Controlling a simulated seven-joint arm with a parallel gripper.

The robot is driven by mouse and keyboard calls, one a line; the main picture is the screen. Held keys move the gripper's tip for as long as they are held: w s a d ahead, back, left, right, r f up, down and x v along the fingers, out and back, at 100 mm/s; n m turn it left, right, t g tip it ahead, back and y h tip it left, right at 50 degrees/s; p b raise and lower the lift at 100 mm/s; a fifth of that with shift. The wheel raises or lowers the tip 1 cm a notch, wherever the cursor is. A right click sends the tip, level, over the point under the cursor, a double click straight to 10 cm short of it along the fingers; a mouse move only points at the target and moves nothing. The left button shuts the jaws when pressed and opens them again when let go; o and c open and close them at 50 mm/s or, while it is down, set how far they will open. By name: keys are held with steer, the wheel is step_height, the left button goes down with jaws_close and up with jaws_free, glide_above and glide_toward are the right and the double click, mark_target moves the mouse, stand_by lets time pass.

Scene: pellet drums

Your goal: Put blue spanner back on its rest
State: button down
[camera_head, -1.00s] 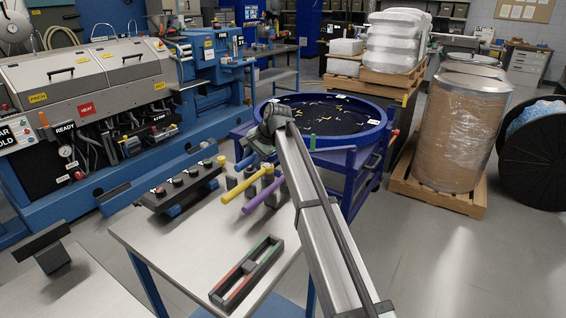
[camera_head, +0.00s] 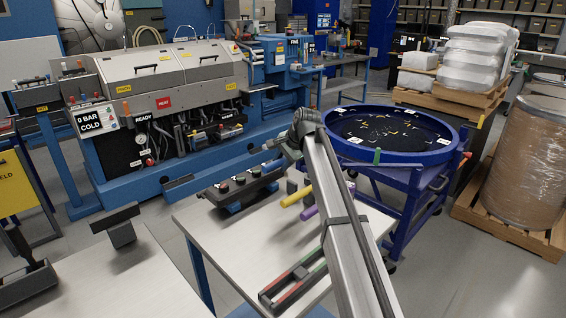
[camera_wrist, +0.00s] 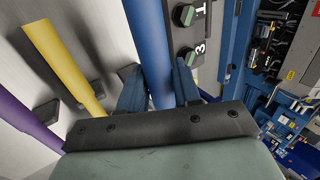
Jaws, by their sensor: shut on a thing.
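The blue spanner's handle (camera_wrist: 148,40) runs between the fingers of my gripper (camera_wrist: 158,92) in the wrist view; the gripper is shut on it. In the head view my arm hides most of the gripper and the spanner. A yellow spanner (camera_head: 296,196) and a purple one (camera_head: 310,211) lie side by side on the table; in the wrist view the yellow (camera_wrist: 68,65) and purple (camera_wrist: 25,122) are left of the blue one. Dark grey rest pegs (camera_wrist: 46,111) stand beside them. I cannot tell whether the blue spanner touches a rest.
A button box (camera_head: 238,187) with round knobs sits on the steel table (camera_head: 225,235), close to the gripper in the wrist view. A red-and-green tray (camera_head: 283,288) lies nearer the front. A blue round drum (camera_head: 440,150) on a cart stands behind right. The table's front left is clear.

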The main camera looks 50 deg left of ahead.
steer(key=shift+f, duration=0.1)
steer(key=shift+f, duration=4.25)
steer(key=c, duration=0.7)
jaws_free()
steer(key=v, duration=1.4)
steer(key=shift+f, duration=0.1)
